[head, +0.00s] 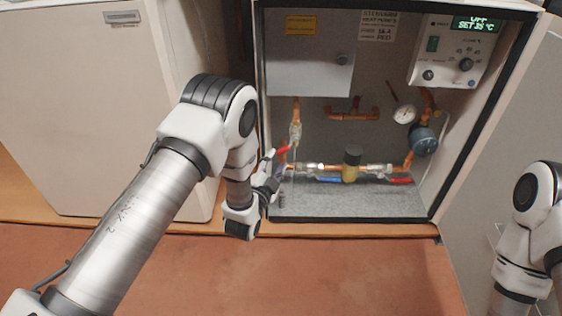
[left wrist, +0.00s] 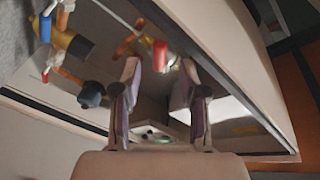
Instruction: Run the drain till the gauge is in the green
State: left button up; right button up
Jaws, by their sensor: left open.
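The round white gauge (head: 405,114) is on the copper pipes at the right of the open cabinet; its needle and green zone are too small to read. My left gripper (head: 275,168) is open at the cabinet's left side. A red valve handle (head: 284,150) is close to its fingers. In the left wrist view, a red handle (left wrist: 160,54) shows between and beyond the open fingertips (left wrist: 160,72); contact cannot be told. A blue handle (head: 329,180) and another red handle (head: 400,181) are on the lower pipe. I cannot tell which valve is the drain. My right gripper is out of view.
A black-topped brass fitting (head: 351,165) and a blue round device (head: 424,141) are on the pipework. A control panel (head: 462,50) reads "SET 35 °C". A grey box (head: 309,52) hangs above. The cabinet's frame edges bound the opening; its grey floor (head: 350,204) is mostly clear.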

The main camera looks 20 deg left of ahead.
aim_at(280, 151)
pick_arm(q)
jog(key=w, duration=0.1)
jog(key=w+b, duration=0.1)
jog(key=w, duration=0.1)
jog(key=w+b, duration=0.1)
jog(key=shift+w+d+f, duration=0.1)
jog(key=shift+w+f, duration=0.15)
jog(key=shift+w, duration=0.15)
jog(key=shift+w+r, duration=0.15)
jog(key=shift+w, duration=0.2)
grip_shut()
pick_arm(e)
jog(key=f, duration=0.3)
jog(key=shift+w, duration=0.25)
pick_arm(q)
jog(key=shift+r, duration=0.1)
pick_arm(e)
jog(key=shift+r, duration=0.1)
